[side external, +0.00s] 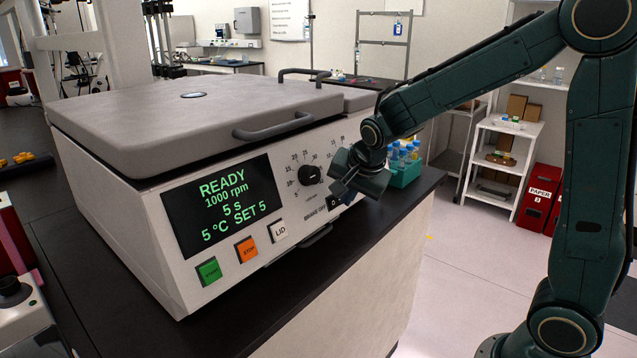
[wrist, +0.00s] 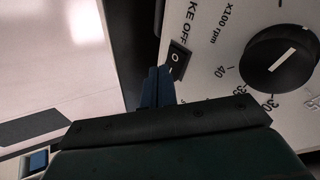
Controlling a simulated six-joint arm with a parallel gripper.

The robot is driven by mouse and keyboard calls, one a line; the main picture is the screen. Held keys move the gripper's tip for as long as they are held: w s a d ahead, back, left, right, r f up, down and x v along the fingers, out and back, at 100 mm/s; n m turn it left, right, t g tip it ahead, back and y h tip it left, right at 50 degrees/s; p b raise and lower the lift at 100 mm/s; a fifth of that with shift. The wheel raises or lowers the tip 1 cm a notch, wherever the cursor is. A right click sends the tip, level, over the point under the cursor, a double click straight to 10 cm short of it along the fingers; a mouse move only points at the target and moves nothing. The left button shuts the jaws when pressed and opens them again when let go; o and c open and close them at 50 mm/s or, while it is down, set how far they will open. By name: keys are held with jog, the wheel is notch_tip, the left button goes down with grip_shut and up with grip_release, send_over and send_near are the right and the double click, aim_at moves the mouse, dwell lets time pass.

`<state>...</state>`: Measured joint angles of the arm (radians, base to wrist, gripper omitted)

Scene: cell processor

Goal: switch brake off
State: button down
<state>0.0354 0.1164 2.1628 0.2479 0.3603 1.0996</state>
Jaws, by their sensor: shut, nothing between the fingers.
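The brake switch is a small black rocker marked O and I on the white front panel, beside the BRAKE OFF label; it shows in the wrist view (wrist: 178,60).
A black speed knob (side external: 311,174) sits close to my gripper, also in the wrist view (wrist: 280,60). Green, orange and white buttons (side external: 246,249) line the panel's lower edge. A teal tube rack (side external: 404,174) stands behind my gripper. Open floor lies to the right of the bench.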

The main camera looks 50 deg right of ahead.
jog(key=s+a+f+v, duration=0.1)
jog(key=v, duration=1.1)
jog(key=shift+s, duration=0.35)
jog(key=s+a+f+n+y, duration=0.1)
jog(key=s+n, duration=0.6)
jog(key=s, duration=0.1)
jog(key=s+a+n+y, duration=0.2)
jog(key=s+n, duration=0.5)
jog(key=s, duration=0.1)
jog(key=shift+s+a+f+n, duration=0.3)
jog(key=shift+s+f, duration=0.1)
